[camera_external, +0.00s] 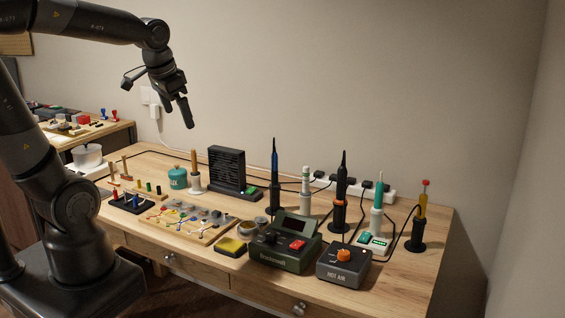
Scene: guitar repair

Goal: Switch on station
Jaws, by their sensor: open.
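A dark green soldering station (285,250) stands near the front edge of the wooden table, right of its middle. It has a red switch (297,244), a dark knob and a raised panel; I cannot tell the switch's position. Right of it is a dark grey hot air station (343,265) with an orange knob (344,255). My gripper (188,112) is open and empty, fingers pointing down, high above the back left part of the table and well apart from both stations.
Several upright tools in holders, among them a teal iron (377,205), stand behind the stations before a white power strip (352,188). A black fume unit (228,170), a wooden board with parts (187,219) and a yellow sponge (233,246) lie left. Bare table (420,275) shows at right.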

